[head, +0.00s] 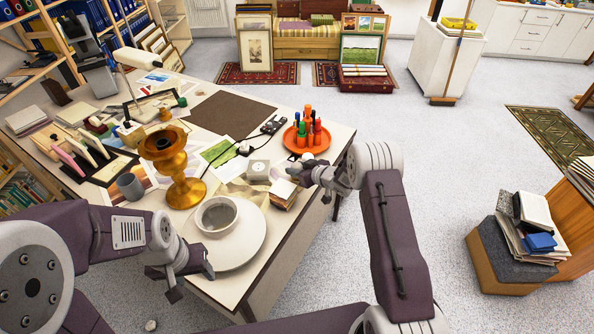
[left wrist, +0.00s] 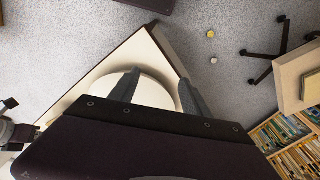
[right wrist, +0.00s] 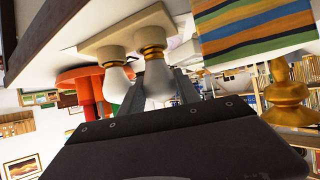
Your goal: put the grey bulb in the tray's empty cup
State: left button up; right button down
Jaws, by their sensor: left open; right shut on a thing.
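A pale bulb (right wrist: 115,86) stands at the left cup. My right gripper (right wrist: 158,95) is shut on the grey bulb (right wrist: 158,78), at the other cup. Its gold collar lines up with that cup; I cannot tell whether it is fully seated. In the head view my right gripper (head: 308,172) is at the table's right edge and mostly hides the tray. My left gripper (head: 190,280) is open and empty by the white plate; it also shows in the left wrist view (left wrist: 158,92).
A round orange tray (head: 322,142) with several bottles stands just behind my right gripper.

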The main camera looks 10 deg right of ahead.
jog(key=shift+f, duration=0.35)
jog(key=shift+f, duration=0.15)
jog(key=c, duration=1.1)
grip_release()
jog(key=shift+c, duration=0.2)
